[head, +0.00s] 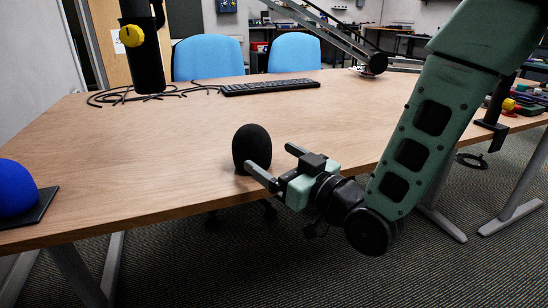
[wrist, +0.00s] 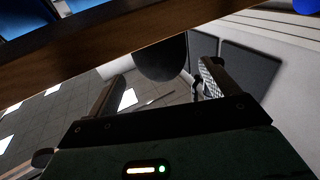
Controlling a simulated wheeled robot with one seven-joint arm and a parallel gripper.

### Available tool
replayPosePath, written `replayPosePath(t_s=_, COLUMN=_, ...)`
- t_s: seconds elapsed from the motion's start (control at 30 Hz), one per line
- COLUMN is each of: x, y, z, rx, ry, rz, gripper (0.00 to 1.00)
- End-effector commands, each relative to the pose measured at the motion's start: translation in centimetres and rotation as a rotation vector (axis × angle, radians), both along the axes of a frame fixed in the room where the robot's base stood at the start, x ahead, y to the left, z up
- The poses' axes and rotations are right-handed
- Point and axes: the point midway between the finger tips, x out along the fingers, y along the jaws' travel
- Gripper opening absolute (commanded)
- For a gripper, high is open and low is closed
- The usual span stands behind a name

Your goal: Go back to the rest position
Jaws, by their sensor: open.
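My gripper (head: 274,164) is at the front edge of the wooden table (head: 170,150), its two fingers apart with nothing between them. A black rounded foam-like object (head: 252,148) stands on the table just beyond the fingertips; the left finger overlaps its lower right part in the head view. I cannot tell whether they touch. In the wrist view my gripper (wrist: 160,85) shows open fingers, with a dark rounded shape (wrist: 160,58) beyond them, partly cut off by the table edge.
A blue rounded object (head: 14,190) sits on a black base at the table's left. Black cables (head: 125,97) and a keyboard (head: 270,87) lie at the back. Two blue chairs (head: 208,57) stand behind. A dark post (head: 145,70) rises at the back left. The table's middle is clear.

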Motion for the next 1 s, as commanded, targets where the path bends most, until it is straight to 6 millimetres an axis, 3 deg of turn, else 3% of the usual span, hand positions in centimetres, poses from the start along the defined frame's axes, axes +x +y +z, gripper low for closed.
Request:
replayPosePath(t_s=0.17, x=-0.1, y=0.2, z=0.7, rx=-0.014, ry=0.014, rz=0.004, gripper=0.86)
replayPosePath(t_s=0.47, x=-2.5, y=1.3, z=5.9, rx=-0.258, ry=0.293, rz=0.044, gripper=0.86)
replayPosePath(t_s=0.77, x=-9.1, y=-0.9, z=11.6, rx=-0.558, ry=0.677, rz=0.054, gripper=0.86)
replayPosePath(t_s=1.0, x=-16.6, y=-4.7, z=18.1, rx=-0.781, ry=0.990, rz=0.044, gripper=0.86)
